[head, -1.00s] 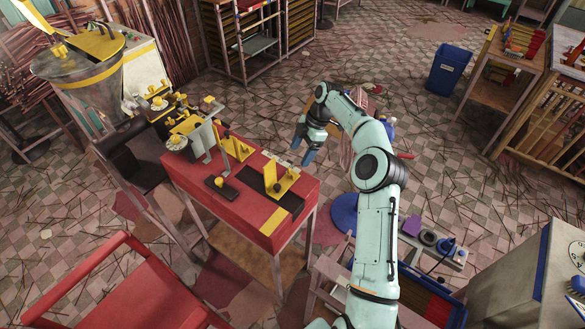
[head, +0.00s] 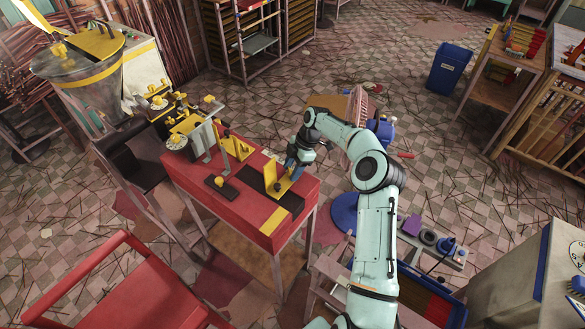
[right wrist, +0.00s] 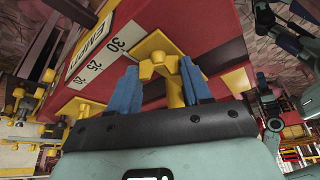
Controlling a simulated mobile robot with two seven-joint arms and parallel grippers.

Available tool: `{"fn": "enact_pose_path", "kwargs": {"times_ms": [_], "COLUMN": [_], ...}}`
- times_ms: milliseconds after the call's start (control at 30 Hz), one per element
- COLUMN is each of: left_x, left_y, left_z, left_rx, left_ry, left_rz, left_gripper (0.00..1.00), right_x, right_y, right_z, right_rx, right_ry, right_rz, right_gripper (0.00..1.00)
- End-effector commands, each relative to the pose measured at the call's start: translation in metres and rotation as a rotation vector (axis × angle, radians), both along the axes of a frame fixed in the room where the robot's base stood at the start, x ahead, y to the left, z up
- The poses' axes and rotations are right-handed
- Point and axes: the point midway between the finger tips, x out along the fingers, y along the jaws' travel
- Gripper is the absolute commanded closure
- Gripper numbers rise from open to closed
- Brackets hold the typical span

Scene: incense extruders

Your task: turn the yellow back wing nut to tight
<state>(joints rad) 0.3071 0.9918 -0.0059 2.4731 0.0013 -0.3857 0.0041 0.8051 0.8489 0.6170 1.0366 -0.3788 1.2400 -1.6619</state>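The yellow wing nut (right wrist: 157,66) shows in the right wrist view, between and just beyond the blue fingertips of my right gripper (right wrist: 158,72). The fingers are apart, with a visible gap to the nut on at least the left side; contact on the right is unclear. A yellow post stands behind it. In the head view my right gripper (head: 295,166) is at the back right of the red table (head: 242,224), beside an upright yellow plate (head: 270,177), and it mostly hides the nut. My left gripper is not in view.
A scale strip (right wrist: 92,57) with numbers lies beside the nut in the wrist view. A red chair (head: 145,290) is at the front left.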

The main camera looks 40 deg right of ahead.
Motion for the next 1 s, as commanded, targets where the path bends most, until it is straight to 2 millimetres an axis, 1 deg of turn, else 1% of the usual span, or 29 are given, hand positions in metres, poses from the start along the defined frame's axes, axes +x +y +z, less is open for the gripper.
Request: {"fn": "enact_pose_path", "kwargs": {"times_ms": [267, 467, 667, 1000], "left_x": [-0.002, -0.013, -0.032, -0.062], "left_y": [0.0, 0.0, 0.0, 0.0], "left_z": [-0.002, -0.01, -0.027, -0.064], "left_rx": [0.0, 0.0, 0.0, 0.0], "left_ry": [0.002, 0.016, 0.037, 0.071], "left_rz": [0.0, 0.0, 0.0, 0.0], "left_gripper": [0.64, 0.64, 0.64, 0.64], "right_x": [0.0, -0.002, -0.003, -0.004], "right_y": [0.0, -0.001, 0.0, 0.002], "right_z": [0.0, -0.001, -0.003, -0.003], "right_rx": [-0.001, -0.002, -0.003, -0.003], "right_ry": [0.001, 0.0, -0.001, -0.003], "right_rz": [-0.012, -0.079, -0.218, -0.536], "right_gripper": [0.82, 0.82, 0.82, 0.81]}}
